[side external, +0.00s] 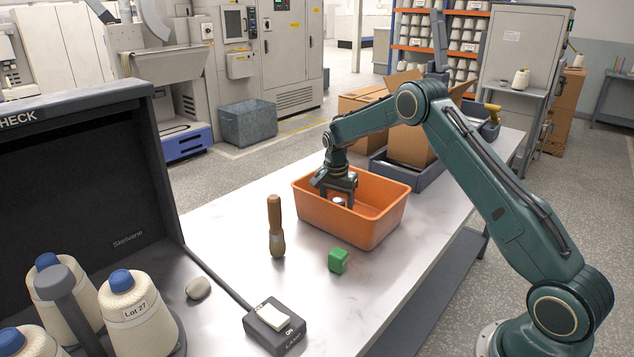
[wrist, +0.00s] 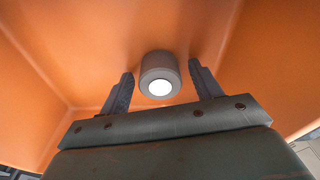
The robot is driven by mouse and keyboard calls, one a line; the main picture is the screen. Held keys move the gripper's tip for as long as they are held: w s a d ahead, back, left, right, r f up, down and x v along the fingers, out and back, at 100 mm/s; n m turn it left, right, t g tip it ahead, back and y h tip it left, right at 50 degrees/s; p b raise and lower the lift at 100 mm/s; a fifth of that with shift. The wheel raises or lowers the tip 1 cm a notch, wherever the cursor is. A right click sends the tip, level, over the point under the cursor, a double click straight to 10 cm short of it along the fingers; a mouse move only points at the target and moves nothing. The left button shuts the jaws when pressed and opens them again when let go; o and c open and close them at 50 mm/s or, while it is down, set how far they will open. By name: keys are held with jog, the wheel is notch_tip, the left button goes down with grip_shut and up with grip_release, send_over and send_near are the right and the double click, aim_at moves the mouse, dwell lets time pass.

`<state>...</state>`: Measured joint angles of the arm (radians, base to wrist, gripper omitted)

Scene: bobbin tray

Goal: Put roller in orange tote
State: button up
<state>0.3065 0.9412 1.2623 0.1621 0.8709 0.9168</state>
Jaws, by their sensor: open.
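The orange tote (side external: 345,222) stands on the table. The roller, a short grey cylinder with a white end (wrist: 159,75), is inside the tote; its pale end shows in the side external view (side external: 339,201). My gripper (side external: 337,200) reaches down into the tote, and its fingers (wrist: 160,90) stand apart on either side of the roller in the wrist view. Gaps show between the roller and both fingers. The tote wall hides the roller's lower part in the side view, so I cannot tell there whether it rests on the floor.
A wooden-handled tool (side external: 276,228), a green block (side external: 338,261), a grey stone-like piece (side external: 198,288) and a switch box (side external: 274,324) lie in front of the tote. A dark booth (side external: 80,180) with yarn cones (side external: 137,312) is at left. A grey tray (side external: 425,180) with cardboard boxes is behind.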

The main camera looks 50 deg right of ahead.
jog(key=shift+r, duration=0.1)
notch_tip(320, 180, up, 12)
jog(key=a, duration=0.1)
jog(key=shift+s+a, duration=0.15)
jog(key=shift+a, duration=0.1)
dwell(0.4)
jog(key=shift+r, duration=0.1)
dwell(0.4)
jog(key=s+a+r+n+t, duration=0.1)
jog(key=s+a+r+n, duration=0.3)
jog(key=s+a+r, duration=0.3)
jog(key=s+a+r+n+t, duration=0.2)
jog(key=s+a+r+n, duration=0.25)
jog(key=s+r, duration=0.5)
jog(key=s+a+f+n+t, duration=0.1)
jog(key=s+a+f+n, duration=0.1)
jog(key=s, duration=0.8)
jog(key=s+a+f+n+t+y, duration=0.1)
jog(key=s+a+n, duration=0.4)
jog(key=s, duration=0.6)
jog(key=shift+a+f, duration=0.35)
jog(key=shift+a, duration=0.1)
